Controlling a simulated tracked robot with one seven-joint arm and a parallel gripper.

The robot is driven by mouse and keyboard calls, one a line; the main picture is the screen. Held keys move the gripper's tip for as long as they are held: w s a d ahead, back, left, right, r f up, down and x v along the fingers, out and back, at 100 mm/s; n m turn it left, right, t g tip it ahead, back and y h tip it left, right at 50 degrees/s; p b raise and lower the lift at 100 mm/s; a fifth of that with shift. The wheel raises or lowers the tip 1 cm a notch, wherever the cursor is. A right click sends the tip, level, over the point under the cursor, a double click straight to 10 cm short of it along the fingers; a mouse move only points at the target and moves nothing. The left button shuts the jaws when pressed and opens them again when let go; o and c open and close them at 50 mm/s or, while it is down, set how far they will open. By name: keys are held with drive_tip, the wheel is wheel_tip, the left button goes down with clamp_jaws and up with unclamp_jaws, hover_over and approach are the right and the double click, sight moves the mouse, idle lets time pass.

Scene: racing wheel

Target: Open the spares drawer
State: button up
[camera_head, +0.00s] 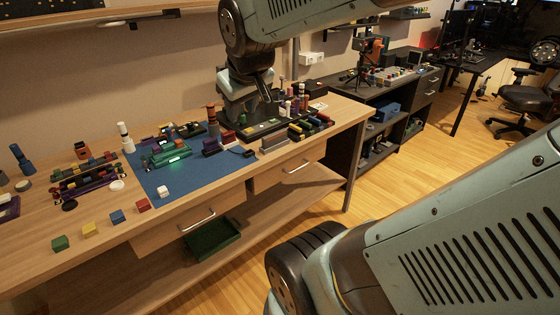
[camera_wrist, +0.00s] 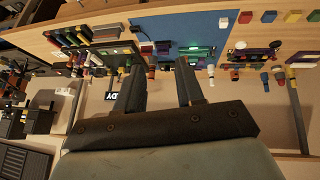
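The wooden workbench (camera_head: 95,205) has two drawers under its top. The left drawer front (camera_head: 165,232) has a bar handle (camera_head: 198,220), and the right drawer front (camera_head: 262,183) has another bar handle (camera_head: 297,167). Both fronts look shut. I see no readable label telling which one is the spares drawer. My gripper (camera_wrist: 160,65) shows in the wrist view with its two dark fingers apart and nothing between them. In the head view my arm hangs over the back of the bench, away from both handles; its fingertips are not clear there.
A blue mat (camera_head: 200,180) with models lies on the bench. Coloured blocks, including a green one (camera_head: 60,243), line the front edge. A green bin (camera_head: 212,240) stands on the shelf below the left drawer. A black bench (camera_head: 365,100) stands at right. Floor in front is clear.

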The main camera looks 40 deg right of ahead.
drive_tip(key=w+d+f+n+t+h, duration=0.1)
drive_tip(key=w+d+f+n, duration=0.2)
drive_tip(key=w+d+f, duration=0.45)
drive_tip(key=w+d+f+n+t+h, duration=0.1)
drive_tip(key=w+d+f+n, duration=0.3)
drive_tip(key=d, duration=0.7)
drive_tip(key=w+d+f+n+t+h, duration=0.1)
drive_tip(key=w+d+f+n, duration=0.25)
drive_tip(key=w+d, duration=0.45)
drive_tip(key=s+d+f+n+t+y, duration=0.1)
drive_tip(key=s+d+f+n+y, duration=0.1)
drive_tip(key=d+f, duration=0.35)
drive_tip(key=s+d+f+n+t+y, duration=0.1)
drive_tip(key=s+d+f+n+t, duration=0.15)
drive_tip(key=f, duration=0.65)
drive_tip(key=s+d+f+n+t+y, duration=0.2)
drive_tip(key=s+f+n+t+y, duration=0.1)
drive_tip(key=s+f, duration=0.8)
drive_tip(key=x, duration=1.5)
drive_tip(key=shift+f+h, duration=0.3)
drive_tip(key=shift+f, duration=0.05)
